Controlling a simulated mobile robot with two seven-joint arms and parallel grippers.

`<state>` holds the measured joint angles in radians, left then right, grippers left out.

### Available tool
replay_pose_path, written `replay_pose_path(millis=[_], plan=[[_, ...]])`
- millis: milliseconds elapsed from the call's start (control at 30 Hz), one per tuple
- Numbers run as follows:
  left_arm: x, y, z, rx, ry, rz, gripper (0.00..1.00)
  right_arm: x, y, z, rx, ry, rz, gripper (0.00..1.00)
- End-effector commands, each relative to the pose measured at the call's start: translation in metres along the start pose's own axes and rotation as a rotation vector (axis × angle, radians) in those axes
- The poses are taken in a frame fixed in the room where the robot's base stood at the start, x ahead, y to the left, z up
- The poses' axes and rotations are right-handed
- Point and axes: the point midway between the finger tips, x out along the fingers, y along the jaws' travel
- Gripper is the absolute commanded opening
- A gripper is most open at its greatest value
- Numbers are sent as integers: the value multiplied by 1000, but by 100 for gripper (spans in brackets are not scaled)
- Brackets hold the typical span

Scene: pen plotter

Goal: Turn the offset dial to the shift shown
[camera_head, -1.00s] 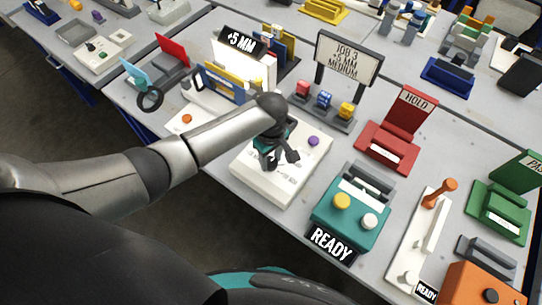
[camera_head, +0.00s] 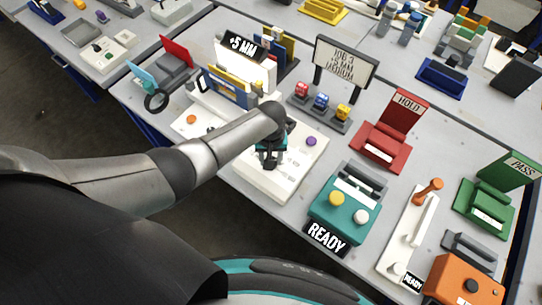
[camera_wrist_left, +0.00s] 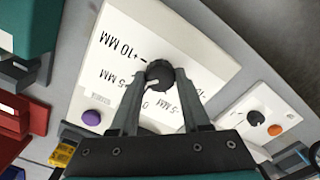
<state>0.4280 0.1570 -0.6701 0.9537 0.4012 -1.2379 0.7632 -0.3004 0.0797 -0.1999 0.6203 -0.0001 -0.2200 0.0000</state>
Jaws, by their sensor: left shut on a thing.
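The offset dial is a dark round knob (camera_wrist_left: 160,76) on a white panel box (camera_wrist_left: 185,38), with printed marks from +10 MM down through 0 to minus values. My left gripper (camera_wrist_left: 156,108) is shut on the knob, one finger on each side. The knob's white pointer faces lower left in the wrist view, towards the +5 MM side; its exact setting is unclear. In the head view my left gripper (camera_head: 270,158) hides the dial on the panel box (camera_head: 285,185). The job sign (camera_head: 345,62) and a display (camera_head: 242,46) both show +5 MM. My right gripper is not in view.
A purple button (camera_head: 311,141) sits on the panel near the gripper. A teal READY unit (camera_head: 345,215) and a red HOLD stand (camera_head: 385,145) stand to the right. Red, blue and yellow blocks (camera_head: 321,101) are behind. A second small white panel (camera_wrist_left: 262,122) is close by.

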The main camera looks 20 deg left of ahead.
Motion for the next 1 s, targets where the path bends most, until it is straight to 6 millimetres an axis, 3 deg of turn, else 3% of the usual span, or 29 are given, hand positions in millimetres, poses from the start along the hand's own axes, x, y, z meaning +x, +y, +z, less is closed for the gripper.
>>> replay_pose_path(millis=[700, 733, 1000], plan=[[1, 0, 2, 75, -5, -1, 0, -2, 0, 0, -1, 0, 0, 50], [1, 0, 2, 75, -5, -1, 50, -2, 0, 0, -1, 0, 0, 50], [1, 0, 1, 75, -2, 0, 76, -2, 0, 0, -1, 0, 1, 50]])
